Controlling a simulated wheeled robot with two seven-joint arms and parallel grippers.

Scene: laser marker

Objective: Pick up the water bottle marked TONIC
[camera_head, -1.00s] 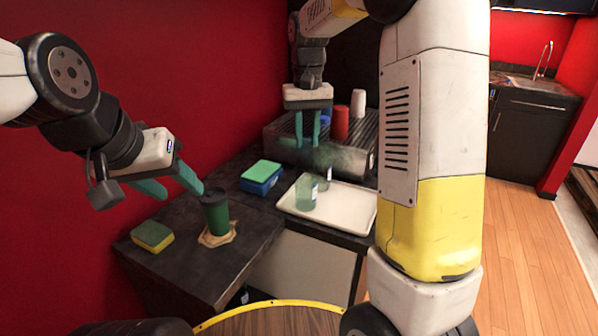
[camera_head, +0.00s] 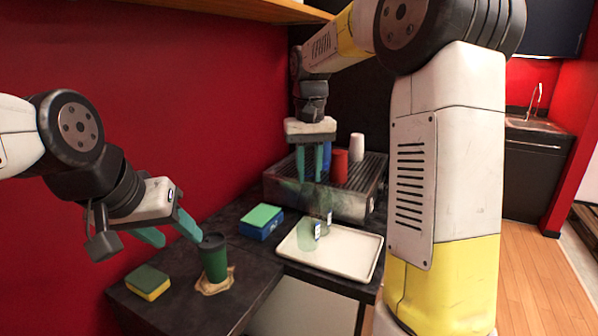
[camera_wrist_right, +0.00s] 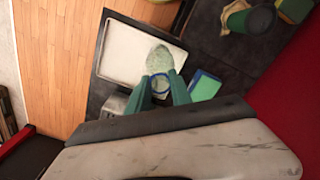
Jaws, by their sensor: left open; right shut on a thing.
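My left gripper (camera_head: 172,230) is open and empty beside a dark green cup (camera_head: 214,260).
A white tray (camera_head: 345,262) lies on the dark counter. A green and blue sponge (camera_head: 260,221) and a green and yellow sponge (camera_head: 147,283) lie left of it. Red (camera_head: 339,168), white (camera_head: 357,147) and blue cups stand on the machine (camera_head: 350,203).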

